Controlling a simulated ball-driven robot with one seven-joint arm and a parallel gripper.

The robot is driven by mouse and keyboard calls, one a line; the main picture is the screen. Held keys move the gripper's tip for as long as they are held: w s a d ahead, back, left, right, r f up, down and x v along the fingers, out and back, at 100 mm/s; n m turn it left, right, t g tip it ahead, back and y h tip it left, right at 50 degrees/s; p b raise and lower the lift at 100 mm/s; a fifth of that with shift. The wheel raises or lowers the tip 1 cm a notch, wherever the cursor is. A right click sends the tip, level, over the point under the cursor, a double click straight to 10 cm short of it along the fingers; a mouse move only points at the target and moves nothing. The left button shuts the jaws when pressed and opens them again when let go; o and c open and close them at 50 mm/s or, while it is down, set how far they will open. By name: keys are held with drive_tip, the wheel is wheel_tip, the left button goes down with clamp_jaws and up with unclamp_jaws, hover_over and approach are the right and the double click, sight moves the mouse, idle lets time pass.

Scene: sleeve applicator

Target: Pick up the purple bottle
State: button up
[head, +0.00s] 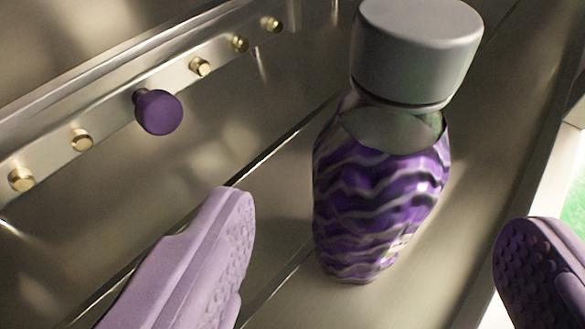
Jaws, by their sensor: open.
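The purple bottle (375,205) stands upright on a metal surface, right of the middle of the head view. It has a purple, white and black wavy sleeve, a clear shoulder and a wide grey cap (418,52). My gripper (374,238) is open, with one lilac finger to the left of the bottle and one darker purple finger to the right. Both fingers show in the lower part of the view and look apart from the bottle. How far they are from it in depth I cannot tell.
A metal rail (110,115) with several brass studs and a purple knob (159,112) runs along the upper left. The bottle's metal surface (500,130) has long seams and a raised edge at right. A green patch (573,215) shows beyond that edge.

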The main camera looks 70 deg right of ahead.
sight(383, 202)
drive_tip(key=b+x, duration=0.3)
drive_tip(key=x, duration=0.3)
drive_tip(key=shift+s+d+f, duration=0.15)
drive_tip(key=shift+d+f, duration=0.1)
drive_tip(key=shift+d, duration=0.05)
drive_tip(key=shift+r, duration=0.1)
drive_tip(key=c, duration=1.3)
